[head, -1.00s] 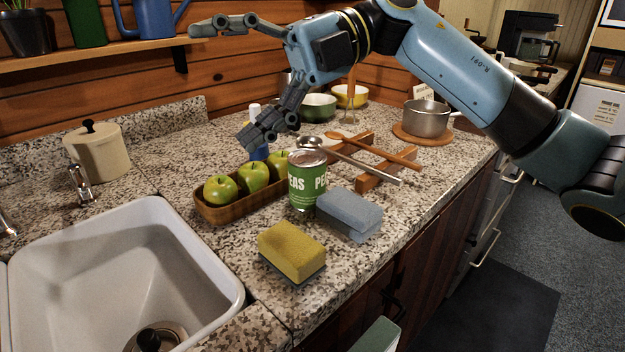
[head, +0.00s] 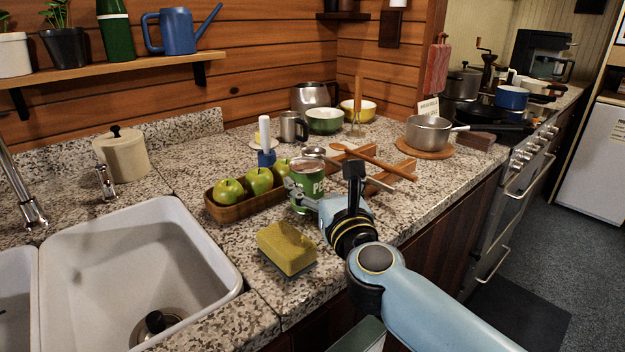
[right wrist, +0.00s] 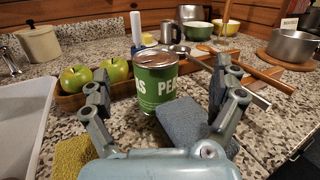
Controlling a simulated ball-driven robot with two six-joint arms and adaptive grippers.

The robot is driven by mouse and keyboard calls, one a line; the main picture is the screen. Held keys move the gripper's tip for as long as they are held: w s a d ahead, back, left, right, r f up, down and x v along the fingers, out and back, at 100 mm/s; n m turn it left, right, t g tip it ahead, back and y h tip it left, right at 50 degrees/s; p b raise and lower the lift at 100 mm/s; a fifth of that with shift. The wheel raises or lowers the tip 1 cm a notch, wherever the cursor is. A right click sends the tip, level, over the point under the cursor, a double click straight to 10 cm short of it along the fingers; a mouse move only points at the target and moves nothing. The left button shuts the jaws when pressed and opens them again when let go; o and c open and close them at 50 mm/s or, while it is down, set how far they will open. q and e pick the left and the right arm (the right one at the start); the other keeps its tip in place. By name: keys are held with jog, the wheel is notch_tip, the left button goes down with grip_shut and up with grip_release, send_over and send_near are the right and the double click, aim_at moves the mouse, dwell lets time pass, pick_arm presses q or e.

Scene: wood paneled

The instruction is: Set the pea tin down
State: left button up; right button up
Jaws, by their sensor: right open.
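The green pea tin (head: 306,189) with white lettering stands upright on the granite counter, beside the wooden tray of apples. It also shows in the right wrist view (right wrist: 156,84), between and beyond the open fingers. My right gripper (head: 325,188) is low over the counter at the tin's near side; it hides part of the tin in the head view. In the right wrist view its fingers (right wrist: 165,95) are spread wide, with the tin ahead of them and nothing gripped. My left gripper is not in view.
A wooden tray (head: 236,212) with green apples is left of the tin. A spoon rest with utensils is behind. The sink (head: 130,262) is at left.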

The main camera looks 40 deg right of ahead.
aim_at(311, 180)
jog(key=s+f, duration=0.1)
jog(key=s+a+f, duration=0.1)
jog(key=shift+a+f+m+g, duration=0.15)
jog(key=shift+f+m+g, duration=0.15)
jog(key=shift+g, duration=0.1)
jog(key=shift+f, duration=0.2)
jog(key=p+x, duration=0.1)
jog(key=x, duration=0.4)
jog(key=shift+f, duration=0.2)
jog(key=x, duration=0.5)
jog(key=shift+w+a, duration=0.1)
jog(key=shift+w, duration=0.2)
jog(key=c, duration=1.5)
jog(key=shift+r, duration=0.15)
jog(key=shift+c, duration=1.3)
